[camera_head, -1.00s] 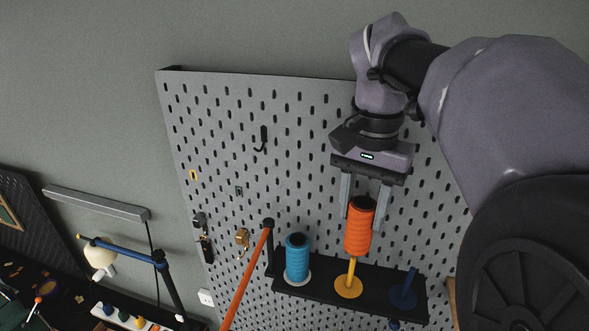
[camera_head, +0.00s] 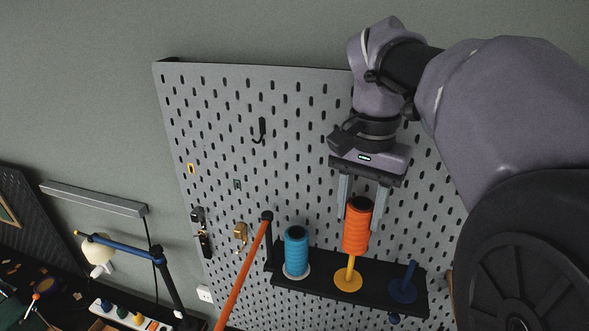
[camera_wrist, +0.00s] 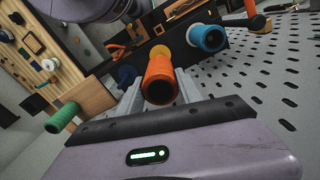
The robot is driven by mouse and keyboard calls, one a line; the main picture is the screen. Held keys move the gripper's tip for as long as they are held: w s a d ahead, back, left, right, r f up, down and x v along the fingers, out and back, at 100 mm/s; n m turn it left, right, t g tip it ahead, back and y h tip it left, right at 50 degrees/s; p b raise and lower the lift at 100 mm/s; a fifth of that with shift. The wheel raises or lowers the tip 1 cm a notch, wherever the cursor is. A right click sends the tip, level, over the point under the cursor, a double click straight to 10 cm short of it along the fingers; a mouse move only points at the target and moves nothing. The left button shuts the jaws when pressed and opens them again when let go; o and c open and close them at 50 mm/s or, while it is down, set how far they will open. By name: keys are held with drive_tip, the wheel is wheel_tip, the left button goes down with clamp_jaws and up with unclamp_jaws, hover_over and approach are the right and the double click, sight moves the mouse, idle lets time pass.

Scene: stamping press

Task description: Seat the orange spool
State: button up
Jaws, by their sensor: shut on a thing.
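The orange spool (camera_head: 357,226) is upright between the fingers of my gripper (camera_head: 360,206), which is shut on its upper part. Directly beneath it stands a yellow peg with a round yellow base (camera_head: 348,281) on a black shelf (camera_head: 318,286). The lower peg shows below the spool; whether its tip is inside the spool I cannot tell. In the wrist view the orange spool (camera_wrist: 160,80) sits between both fingertips (camera_wrist: 156,88), its dark bore facing the camera, with part of the yellow base (camera_wrist: 160,51) behind it.
A blue spool (camera_head: 296,251) stands on the shelf left of the yellow peg. An empty dark blue peg (camera_head: 405,285) stands to the right. An orange bar (camera_head: 243,276) slants past the shelf's left end. The grey pegboard (camera_head: 300,150) is close behind my gripper.

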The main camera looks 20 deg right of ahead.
sight(354, 249)
drive_tip(key=shift+f+b, duration=3.7)
drive_tip(key=shift+f, duration=1.1)
drive_tip(key=o, duration=1.5)
drive_tip(key=shift+c, duration=0.2)
wheel_tip(354, 249, up, 17)
drive_tip(key=p, duration=0.6)
drive_tip(key=shift+r+p, duration=0.2)
drive_tip(key=shift+p, duration=0.1)
